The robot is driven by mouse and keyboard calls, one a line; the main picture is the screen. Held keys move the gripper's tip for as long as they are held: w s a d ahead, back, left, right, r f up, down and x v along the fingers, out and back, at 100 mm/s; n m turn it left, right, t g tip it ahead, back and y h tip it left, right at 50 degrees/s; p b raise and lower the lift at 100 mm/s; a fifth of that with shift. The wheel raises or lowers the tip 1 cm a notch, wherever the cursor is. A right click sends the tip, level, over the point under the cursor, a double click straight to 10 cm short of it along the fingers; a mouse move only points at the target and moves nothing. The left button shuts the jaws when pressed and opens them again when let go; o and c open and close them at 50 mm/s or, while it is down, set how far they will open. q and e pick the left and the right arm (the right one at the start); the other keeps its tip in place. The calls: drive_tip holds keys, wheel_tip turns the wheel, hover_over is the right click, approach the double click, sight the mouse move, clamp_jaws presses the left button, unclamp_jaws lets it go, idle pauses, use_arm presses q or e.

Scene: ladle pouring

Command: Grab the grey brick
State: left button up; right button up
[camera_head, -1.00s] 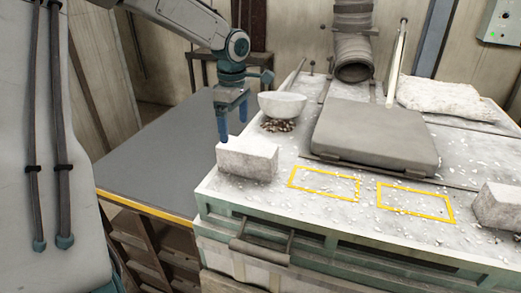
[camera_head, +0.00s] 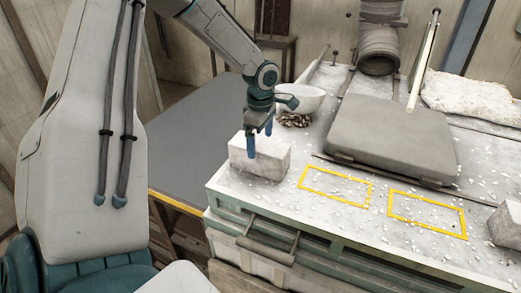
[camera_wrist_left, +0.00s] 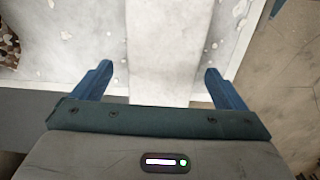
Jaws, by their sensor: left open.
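A pale grey brick (camera_head: 272,163) lies on the white-flecked worktop near its left front corner. My left gripper (camera_head: 261,143) is open right over it, pointing down. In the left wrist view the brick (camera_wrist_left: 165,45) runs lengthwise between the two blue fingers of the left gripper (camera_wrist_left: 158,70), with a gap on each side. In the head view the nearer fingertip overlaps the brick's upper front, and the other is partly hidden behind the wrist side. A second grey brick (camera_head: 507,225) is cut off at the right edge. My right gripper is out of view.
Two yellow outlined rectangles (camera_head: 335,185) lie on the worktop right of the brick. A white bowl (camera_head: 305,99) with brown pebbles (camera_head: 295,120) beside it stands behind the gripper. A large grey slab (camera_head: 390,140) fills the middle. A pale sack (camera_head: 470,95) lies at back right.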

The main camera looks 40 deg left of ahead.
use_arm(q)
drive_tip(key=shift+s+f+p, duration=0.25)
drive_tip(key=shift+f+p, duration=0.2)
drive_tip(key=shift+f, duration=0.6)
drive_tip(key=shift+w+f, duration=0.15)
drive_tip(key=shift+f, duration=0.05)
drive_tip(key=shift+r, duration=0.1)
drive_tip(key=c, duration=1.7)
